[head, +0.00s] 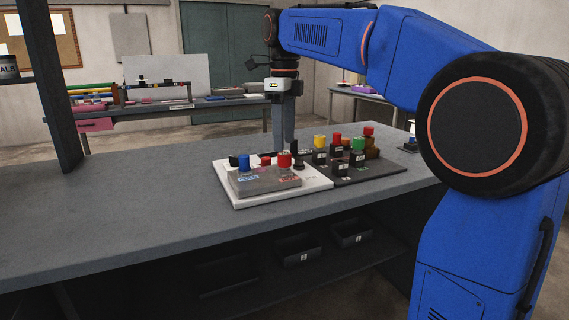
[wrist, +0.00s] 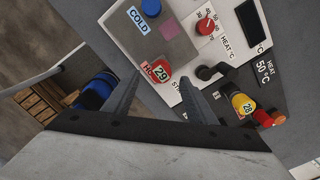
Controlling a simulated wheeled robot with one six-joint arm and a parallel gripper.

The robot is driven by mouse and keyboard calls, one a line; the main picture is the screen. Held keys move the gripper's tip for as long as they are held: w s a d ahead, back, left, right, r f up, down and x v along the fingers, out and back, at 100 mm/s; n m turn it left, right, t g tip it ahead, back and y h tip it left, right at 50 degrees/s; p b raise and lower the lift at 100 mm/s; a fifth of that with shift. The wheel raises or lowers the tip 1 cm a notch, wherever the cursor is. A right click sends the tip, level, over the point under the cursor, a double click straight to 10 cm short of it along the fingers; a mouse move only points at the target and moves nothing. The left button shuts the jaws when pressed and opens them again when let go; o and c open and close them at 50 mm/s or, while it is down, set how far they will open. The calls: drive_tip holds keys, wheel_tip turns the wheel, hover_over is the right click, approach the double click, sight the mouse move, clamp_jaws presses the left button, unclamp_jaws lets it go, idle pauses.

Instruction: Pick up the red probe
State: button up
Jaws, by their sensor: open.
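A red-capped probe (wrist: 160,71) marked 29 stands at a corner of a grey plate, partly covering a label beside it. In the head view it is the red cap (head: 284,160) at the plate's right part. My gripper (wrist: 160,82) is open and empty, pointing down. In the wrist view its fingertips lie on either side of the red cap's near edge, the cap slightly beyond them. I cannot tell how high the fingers are above it. A blue-capped probe (wrist: 151,7) stands by the COLD label; it also shows in the head view (head: 244,162).
The white board (head: 240,203) lies on the grey bench (head: 120,210). A red dial (wrist: 205,26) and a black knob (wrist: 206,73) are close by. A black mat (head: 340,178) at right holds several capped bottles, including a yellow one (wrist: 243,104). The bench's left is clear.

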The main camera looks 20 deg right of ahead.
sight(284, 153)
drive_tip(key=shift+w+f, duration=0.1)
drive_tip(key=shift+f, duration=2.7)
drive_tip(key=c, duration=1.1)
drive_tip(key=shift+c, duration=0.2)
drive_tip(key=shift+r, duration=0.15)
wheel_tip(284, 153, up, 10)
drive_tip(key=shift+f, duration=0.2)
drive_tip(key=shift+r, duration=0.1)
